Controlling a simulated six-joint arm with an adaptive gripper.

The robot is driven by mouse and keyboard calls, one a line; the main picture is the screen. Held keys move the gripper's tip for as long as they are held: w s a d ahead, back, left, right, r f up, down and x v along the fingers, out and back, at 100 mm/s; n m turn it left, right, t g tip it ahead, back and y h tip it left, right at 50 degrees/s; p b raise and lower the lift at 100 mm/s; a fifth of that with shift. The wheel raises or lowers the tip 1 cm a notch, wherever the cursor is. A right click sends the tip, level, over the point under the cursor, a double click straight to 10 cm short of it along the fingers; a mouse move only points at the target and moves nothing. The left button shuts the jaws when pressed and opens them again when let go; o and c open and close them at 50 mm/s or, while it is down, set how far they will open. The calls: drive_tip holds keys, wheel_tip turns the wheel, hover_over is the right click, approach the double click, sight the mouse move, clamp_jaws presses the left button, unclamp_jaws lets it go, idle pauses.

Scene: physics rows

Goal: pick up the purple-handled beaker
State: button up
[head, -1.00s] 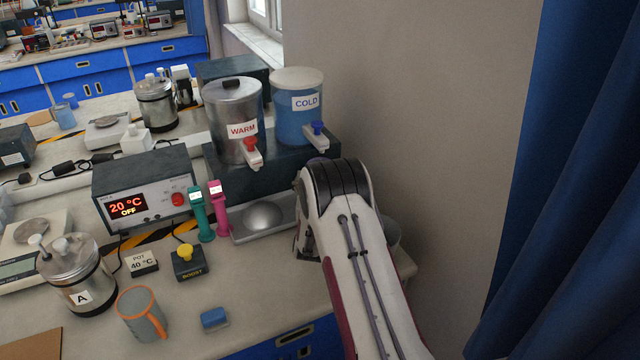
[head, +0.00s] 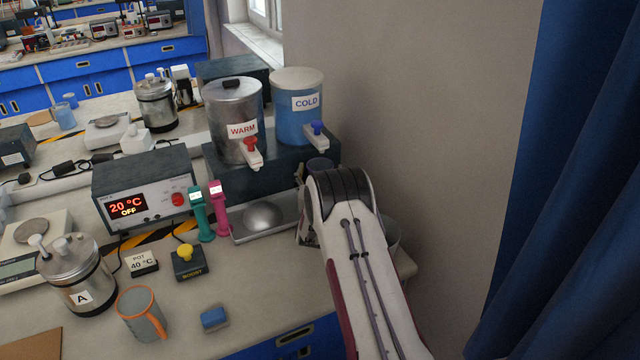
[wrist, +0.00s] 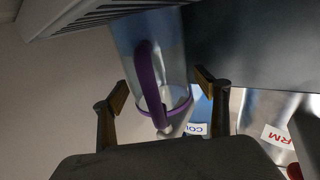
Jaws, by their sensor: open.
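The purple-handled beaker (wrist: 174,58) is clear, with a purple handle and a purple band at its rim. In the wrist view it stands between the two open fingers of my gripper (wrist: 162,84), with the handle facing the camera. I see no finger closed on it, and whether either touches it I cannot tell. My gripper is mostly hidden there by my own arm.
The blue COLD tank (head: 298,125) and the steel WARM tank (head: 226,98) stand on a dark block just behind. The wall is close on the right. An orange-handled mug (head: 141,318), a blue block (head: 214,318) and pot A (head: 75,268) are at the front left.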

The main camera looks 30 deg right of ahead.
drive_tip(key=c, duration=1.5)
drive_tip(key=shift+r, duration=0.2)
drive_tip(key=shift+r, duration=0.75)
wheel_tip(320, 180, up, 2)
drive_tip(key=shift+r, duration=0.1)
drive_tip(key=v, duration=1.8)
drive_tip(key=shift+f, duration=0.25)
